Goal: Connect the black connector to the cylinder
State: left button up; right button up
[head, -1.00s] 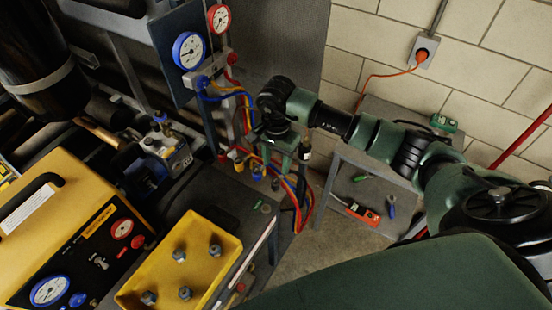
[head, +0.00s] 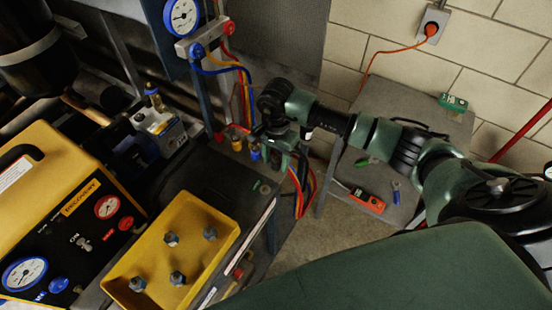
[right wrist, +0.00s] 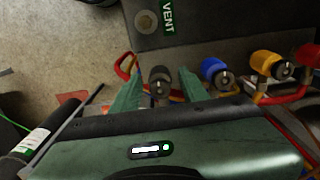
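The black connector (right wrist: 160,82) hangs by the bench edge in the right wrist view, between the two green fingers of my right gripper (right wrist: 159,92). Gaps show on both sides of it, so the fingers are open around it and not gripping. In the head view my right gripper (head: 283,143) is at the right end of the connector row and hides most of the black connector. My left gripper is not in view. A big black cylinder-shaped vessel (head: 35,62) is at the upper left; I cannot tell if it is the task's cylinder.
Blue (right wrist: 214,72), yellow (right wrist: 266,62) and red (right wrist: 305,57) connectors sit beside the black one, with hoses below. A yellow tray (head: 205,270) with several bolts and a yellow machine (head: 50,160) stand left. A grey side table (head: 425,125) holds small tools.

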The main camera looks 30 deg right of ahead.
grip_shut()
jog(key=shift+w+r, duration=0.1)
jog(key=shift+r, duration=0.1)
jog(key=shift+r+p, duration=0.6)
jog(key=shift+r, duration=0.9)
jog(key=shift+r, duration=0.1)
